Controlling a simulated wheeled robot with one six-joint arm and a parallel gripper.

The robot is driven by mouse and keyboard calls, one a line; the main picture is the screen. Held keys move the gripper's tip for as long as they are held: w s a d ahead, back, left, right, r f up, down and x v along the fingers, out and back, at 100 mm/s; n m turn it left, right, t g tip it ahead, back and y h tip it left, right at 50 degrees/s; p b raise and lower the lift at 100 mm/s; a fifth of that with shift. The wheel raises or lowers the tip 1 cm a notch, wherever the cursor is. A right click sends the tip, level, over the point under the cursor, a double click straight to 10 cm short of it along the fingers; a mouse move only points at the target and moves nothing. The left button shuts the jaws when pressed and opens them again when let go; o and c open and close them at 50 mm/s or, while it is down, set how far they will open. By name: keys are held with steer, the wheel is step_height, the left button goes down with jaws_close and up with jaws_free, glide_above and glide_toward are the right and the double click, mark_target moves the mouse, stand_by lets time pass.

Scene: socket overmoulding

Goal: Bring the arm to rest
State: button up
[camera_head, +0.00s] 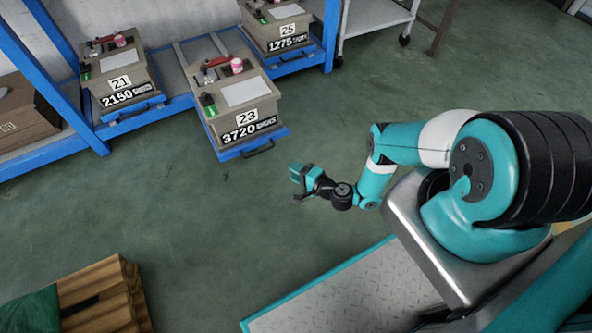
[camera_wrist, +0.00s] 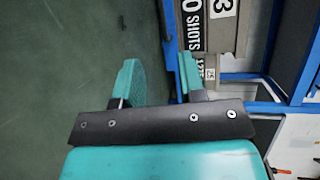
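My gripper (camera_head: 297,184) hangs over open floor in the head view, at the end of my arm, which is bent out to the left over my base. Its two teal fingers stand apart in the wrist view (camera_wrist: 158,78), with nothing between them. The fingertips touch nothing. Box 23 (camera_head: 232,103), labelled 3720, stands on a blue pull-out shelf up and to the left of the gripper, clear of it. Part of that box also shows beyond the fingers in the wrist view (camera_wrist: 228,38).
Box 21 (camera_head: 122,79) and box 25 (camera_head: 279,24) stand on the blue rack (camera_head: 90,135) along the back. A wooden pallet (camera_head: 106,296) lies at the lower left. A grey cart (camera_head: 375,15) stands at the top. Green floor (camera_head: 200,230) between is clear.

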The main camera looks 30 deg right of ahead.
stand_by(0.3)
steer(key=w+a+r+n+g+y, duration=0.2)
steer(key=w+r+n+y, duration=0.15)
steer(key=w+r, duration=0.45)
steer(key=w+a+r+n+g+y, duration=0.15)
steer(key=a+r+n+g, duration=0.3)
steer(key=r, duration=0.75)
steer(key=w+a+r+n+g, duration=0.25)
steer(key=a+r+n, duration=0.3)
steer(key=r, duration=0.75)
steer(key=s+a+r+n+g+h, duration=0.35)
steer(key=s+r+n, duration=0.25)
steer(key=s+r, duration=1)
steer(key=s+d+r+n+g+h, duration=0.1)
steer(key=s+d+r+h, duration=0.15)
steer(key=s, duration=0.75)
steer(key=s+d+r+n+g+h, duration=0.15)
steer(key=s+r, duration=0.25)
steer(key=s, duration=0.5)
step_height(320, 180, up, 34)
steer(key=p, duration=3.3)
steer(key=shift+s+d+f+m, duration=0.15)
steer(key=shift+s+f+m, duration=0.1)
steer(key=shift+m, duration=0.15)
